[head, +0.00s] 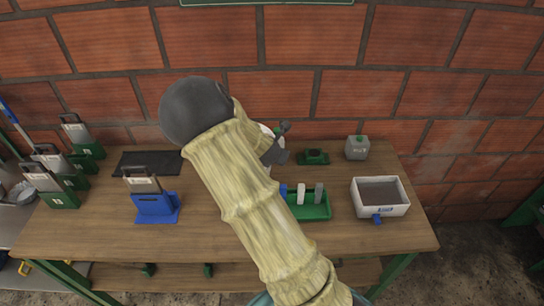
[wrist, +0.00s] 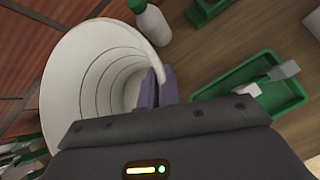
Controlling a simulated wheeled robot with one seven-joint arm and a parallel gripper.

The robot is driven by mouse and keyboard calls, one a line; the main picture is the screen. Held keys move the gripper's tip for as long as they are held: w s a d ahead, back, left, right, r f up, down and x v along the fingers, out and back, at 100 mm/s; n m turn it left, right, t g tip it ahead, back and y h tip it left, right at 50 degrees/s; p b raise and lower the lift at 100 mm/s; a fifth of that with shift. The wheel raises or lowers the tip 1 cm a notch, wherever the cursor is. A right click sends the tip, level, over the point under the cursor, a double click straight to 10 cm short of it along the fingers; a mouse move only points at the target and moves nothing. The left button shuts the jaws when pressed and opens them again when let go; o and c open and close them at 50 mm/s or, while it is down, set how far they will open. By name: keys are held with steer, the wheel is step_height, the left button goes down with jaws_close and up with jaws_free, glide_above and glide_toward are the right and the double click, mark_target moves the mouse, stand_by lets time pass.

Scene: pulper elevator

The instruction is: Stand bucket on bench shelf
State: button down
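In the wrist view a large white bucket (wrist: 90,75) fills the left side, its ringed inside facing the camera. My gripper (wrist: 160,88) has purple fingers closed on its rim, one finger inside the wall and one outside. The bucket is tilted in this view; I cannot tell whether it touches the bench top. In the head view my arm hides nearly all of the bucket, and the fingertips are not clear. The wooden bench (head: 95,225) stands against the brick wall. Its lower shelf (head: 180,278) shows below the front edge, partly hidden by the top and my arm.
On the bench stand a blue holder (head: 155,205), a green tray (head: 316,210), a white box (head: 362,208), a grey canister (head: 357,147) and a dark mat (head: 148,163). A white bottle (wrist: 152,25) is beside the bucket. Small green items (head: 150,270) sit at the shelf.

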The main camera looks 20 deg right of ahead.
steer(key=shift+f, duration=1.2)
steer(key=c, duration=1.6)
jaws_free()
steer(key=shift+s+a+r, duration=0.25)
steer(key=shift+r, duration=0.2)
steer(key=v, duration=1.1)
steer(key=shift+b, duration=0.35)
steer(key=shift+s+f, duration=0.1)
